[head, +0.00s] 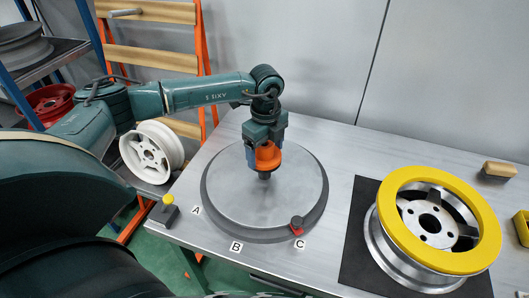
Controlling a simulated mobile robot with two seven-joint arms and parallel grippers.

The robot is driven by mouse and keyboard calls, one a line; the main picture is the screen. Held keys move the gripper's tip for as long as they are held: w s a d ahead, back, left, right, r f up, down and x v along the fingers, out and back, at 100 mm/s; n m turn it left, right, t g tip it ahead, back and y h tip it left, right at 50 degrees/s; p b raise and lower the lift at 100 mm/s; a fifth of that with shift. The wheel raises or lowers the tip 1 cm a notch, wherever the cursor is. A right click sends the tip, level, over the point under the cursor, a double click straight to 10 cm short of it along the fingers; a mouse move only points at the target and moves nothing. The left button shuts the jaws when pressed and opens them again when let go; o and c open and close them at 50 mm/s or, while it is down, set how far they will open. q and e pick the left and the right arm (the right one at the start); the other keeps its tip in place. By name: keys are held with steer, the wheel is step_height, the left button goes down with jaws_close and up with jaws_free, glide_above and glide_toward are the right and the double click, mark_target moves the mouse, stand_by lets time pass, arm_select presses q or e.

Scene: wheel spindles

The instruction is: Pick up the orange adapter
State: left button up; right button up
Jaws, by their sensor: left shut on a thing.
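The orange adapter (267,157) is a short round piece in the head view, above the middle of the grey round turntable (231,205). My left gripper (264,150) points down from above and is shut on it. A dark stub shows just below the adapter, over the turntable's centre; I cannot tell whether the two touch. My right gripper is not in view.
A wheel (392,252) with a yellow ring (480,259) lies on a black mat (362,203) at right. A yellow-topped button box (167,212) stands at the table's left. A white wheel (150,152) is behind it.

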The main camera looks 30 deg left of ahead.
arm_select(q)
steer(key=shift+c, duration=1)
